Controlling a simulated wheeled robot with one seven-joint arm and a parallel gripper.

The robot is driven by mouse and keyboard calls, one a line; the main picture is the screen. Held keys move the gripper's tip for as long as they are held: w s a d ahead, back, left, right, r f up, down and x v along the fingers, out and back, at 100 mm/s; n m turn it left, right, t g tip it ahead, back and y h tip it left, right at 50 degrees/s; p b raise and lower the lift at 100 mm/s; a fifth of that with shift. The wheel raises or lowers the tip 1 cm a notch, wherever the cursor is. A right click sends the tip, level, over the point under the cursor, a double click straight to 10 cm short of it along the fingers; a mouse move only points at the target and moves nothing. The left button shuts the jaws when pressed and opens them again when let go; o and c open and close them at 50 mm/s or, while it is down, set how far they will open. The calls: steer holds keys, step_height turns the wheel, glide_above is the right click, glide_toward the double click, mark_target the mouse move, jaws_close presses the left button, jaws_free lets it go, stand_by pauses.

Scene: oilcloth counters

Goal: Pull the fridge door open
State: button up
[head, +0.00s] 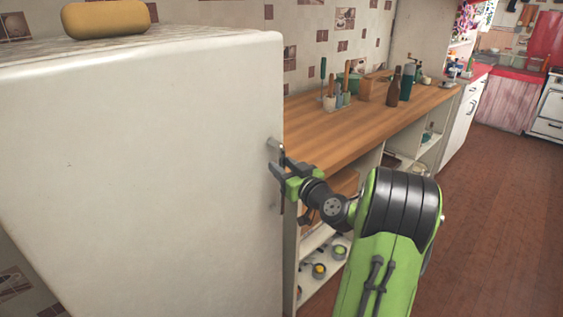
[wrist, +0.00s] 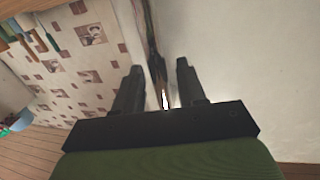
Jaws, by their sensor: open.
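The white fridge (head: 150,150) stands at the left in the head view, its broad smooth face toward me. Its metal handle (head: 274,146) sits near the right edge of that face, partly hidden by my gripper. I see no gap at the door. My gripper (head: 277,168) is open at the handle. In the wrist view my gripper (wrist: 158,75) has its two dark fingers apart, with the fridge's pale face (wrist: 250,70) to the right. A dark narrow strip shows between the fingers; I cannot tell if they touch the handle.
A wooden counter (head: 340,125) with bottles and a utensil holder (head: 336,98) runs right of the fridge, above open shelves with pans (head: 330,262). A yellow rounded box (head: 105,18) lies on the fridge. The brown tiled floor (head: 490,210) is clear at the right.

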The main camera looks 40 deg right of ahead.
steer(key=shift+w, duration=0.6)
steer(key=shift+d, duration=0.1)
jaws_close()
